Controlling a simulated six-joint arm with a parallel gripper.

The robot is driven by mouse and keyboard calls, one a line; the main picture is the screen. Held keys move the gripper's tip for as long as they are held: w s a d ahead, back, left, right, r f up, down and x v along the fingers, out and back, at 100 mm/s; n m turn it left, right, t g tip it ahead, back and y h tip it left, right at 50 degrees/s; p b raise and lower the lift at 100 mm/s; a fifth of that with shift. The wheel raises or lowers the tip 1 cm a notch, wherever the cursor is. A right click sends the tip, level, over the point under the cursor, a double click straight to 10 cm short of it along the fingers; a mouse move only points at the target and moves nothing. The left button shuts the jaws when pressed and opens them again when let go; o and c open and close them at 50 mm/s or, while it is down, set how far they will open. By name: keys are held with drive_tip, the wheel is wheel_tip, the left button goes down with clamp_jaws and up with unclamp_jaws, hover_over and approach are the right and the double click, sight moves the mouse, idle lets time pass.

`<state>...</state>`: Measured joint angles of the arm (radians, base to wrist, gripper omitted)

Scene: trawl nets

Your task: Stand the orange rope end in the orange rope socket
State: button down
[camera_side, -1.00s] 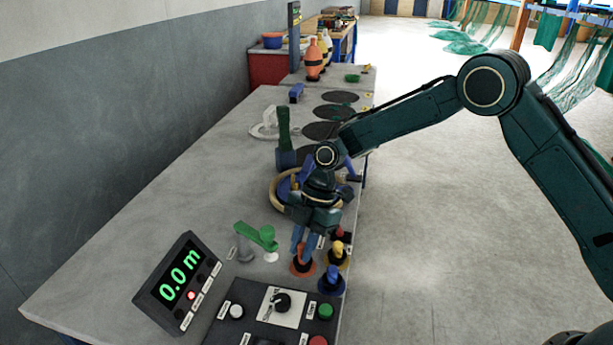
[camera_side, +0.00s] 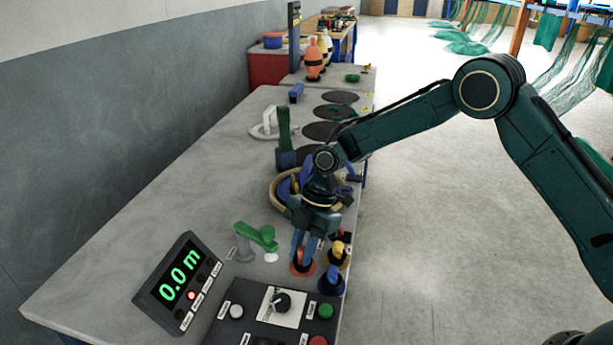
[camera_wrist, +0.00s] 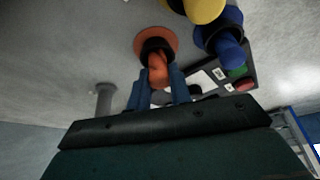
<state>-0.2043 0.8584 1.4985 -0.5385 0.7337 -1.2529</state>
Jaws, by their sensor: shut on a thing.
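My gripper (camera_side: 301,256) is shut on the orange rope end (camera_wrist: 158,74), which shows between the two blue fingers in the wrist view. The orange rope socket (camera_wrist: 145,40) is an orange disc with a black collar, directly at the rope end's tip; the disc also shows below my fingers in the side view (camera_side: 303,269). The rope end meets the black collar and looks roughly in line with it. How deep it sits in the collar I cannot tell. In the side view my fingers hide most of the rope end.
A yellow rope end (camera_side: 338,249) and a blue rope end (camera_side: 332,275) stand close on the right in their sockets. A control panel (camera_side: 250,305) with buttons and a knob lies in front, beside a 0.0 m display (camera_side: 174,282). A green-topped lever (camera_side: 262,236) stands left.

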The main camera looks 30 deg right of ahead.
drive_tip(key=shift+f, duration=0.1)
drive_tip(key=c, duration=1.2)
unclamp_jaws()
drive_tip(key=v, duration=1.3)
drive_tip(key=shift+d+r, duration=0.2)
drive_tip(key=shift+r, duration=0.1)
